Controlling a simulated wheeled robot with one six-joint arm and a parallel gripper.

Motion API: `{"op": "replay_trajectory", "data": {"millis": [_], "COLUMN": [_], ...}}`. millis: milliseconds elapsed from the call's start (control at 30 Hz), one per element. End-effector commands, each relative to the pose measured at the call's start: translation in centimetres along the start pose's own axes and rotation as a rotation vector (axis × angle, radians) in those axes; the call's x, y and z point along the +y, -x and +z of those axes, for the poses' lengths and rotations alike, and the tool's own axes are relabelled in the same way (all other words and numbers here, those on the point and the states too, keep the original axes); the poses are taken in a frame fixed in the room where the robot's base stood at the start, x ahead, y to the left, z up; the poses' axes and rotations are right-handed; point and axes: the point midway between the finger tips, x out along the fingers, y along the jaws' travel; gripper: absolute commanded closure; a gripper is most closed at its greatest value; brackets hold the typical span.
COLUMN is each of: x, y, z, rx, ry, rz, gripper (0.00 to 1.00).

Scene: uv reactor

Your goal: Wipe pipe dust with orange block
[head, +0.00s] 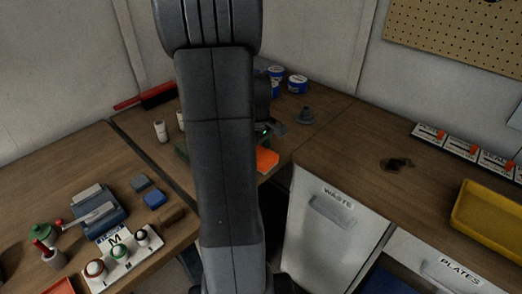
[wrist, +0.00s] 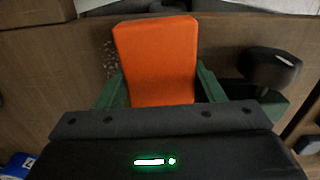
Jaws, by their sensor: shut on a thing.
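The orange block (wrist: 156,60) is between the two green fingers of my gripper (wrist: 160,85), which is shut on it. In the head view the block (head: 267,160) shows just right of my arm, over the front edge of the back bench. In the wrist view a patch of pale specks (wrist: 109,60), which looks like dust, lies on the wood beside the block's left edge. I cannot tell whether the block touches the bench. No pipe is clearly seen, and my arm hides part of the bench.
A dark rounded object (wrist: 270,67) is right of the block. The waste cabinet (head: 333,222) is below the bench. A yellow tray (head: 490,213) sits right; bench around the dark piece (head: 397,163) is mostly clear.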

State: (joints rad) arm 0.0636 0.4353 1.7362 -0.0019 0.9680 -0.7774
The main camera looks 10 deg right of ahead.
Motion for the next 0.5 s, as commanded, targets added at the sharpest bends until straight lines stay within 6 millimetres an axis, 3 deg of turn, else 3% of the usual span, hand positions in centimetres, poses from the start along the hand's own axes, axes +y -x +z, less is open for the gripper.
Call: {"op": "replay_trajectory", "data": {"millis": [267, 500], "x": [-2.1, -3.6], "y": [0.0, 0.1], "z": [-0.1, -0.1], "rx": [-0.002, -0.003], "ry": [0.002, 0.0], "rz": [-0.004, -0.01], "gripper": [0.56, 0.64]}}
